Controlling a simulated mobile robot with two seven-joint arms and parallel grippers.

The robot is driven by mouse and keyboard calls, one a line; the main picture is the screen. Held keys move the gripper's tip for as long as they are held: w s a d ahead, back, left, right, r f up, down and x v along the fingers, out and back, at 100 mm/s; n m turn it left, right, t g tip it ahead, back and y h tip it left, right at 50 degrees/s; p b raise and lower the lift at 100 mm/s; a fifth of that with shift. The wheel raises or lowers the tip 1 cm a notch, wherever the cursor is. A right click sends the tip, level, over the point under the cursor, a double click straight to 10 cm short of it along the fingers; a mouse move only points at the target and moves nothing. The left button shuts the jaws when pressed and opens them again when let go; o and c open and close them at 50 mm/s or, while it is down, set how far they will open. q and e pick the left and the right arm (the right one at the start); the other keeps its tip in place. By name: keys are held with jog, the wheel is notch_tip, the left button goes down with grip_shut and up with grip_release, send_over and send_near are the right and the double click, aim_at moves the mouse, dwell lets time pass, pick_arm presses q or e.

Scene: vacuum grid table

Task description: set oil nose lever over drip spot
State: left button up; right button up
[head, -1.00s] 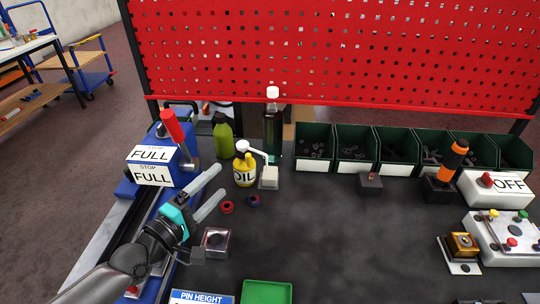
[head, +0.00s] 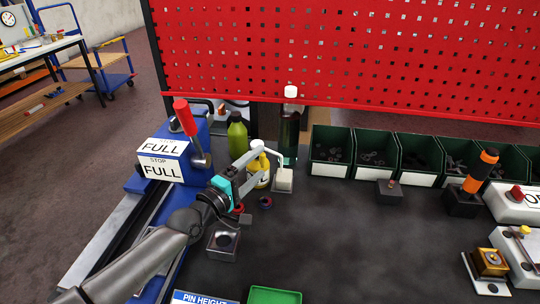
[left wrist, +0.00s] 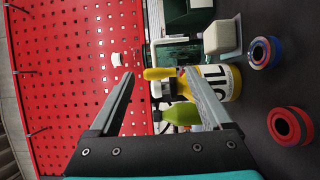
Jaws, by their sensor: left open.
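The yellow oil bottle (head: 264,181) stands on the table, partly hidden in the head view by my left gripper. In the left wrist view the bottle (left wrist: 232,84) shows sideways with its OIL label. A pale nose lever (head: 279,154) reaches from its top toward a white block (head: 284,180) on a small plate; the block also shows in the wrist view (left wrist: 222,37). My left gripper (head: 263,163) is open at the bottle's top. In the wrist view a yellow top piece (left wrist: 160,73) appears between the fingertips; contact cannot be told. My right gripper is out of view.
A green bottle (head: 237,131) and a dark bottle (head: 289,137) stand behind. A red ring (head: 238,208) and a blue ring (head: 265,202) lie in front. A blue STOP FULL unit (head: 137,184) is left, green bins (head: 331,169) are behind right.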

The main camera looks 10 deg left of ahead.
pick_arm(q)
jog(key=shift+b+x, duration=0.6)
jog(key=shift+x, duration=2.35)
grip_shut()
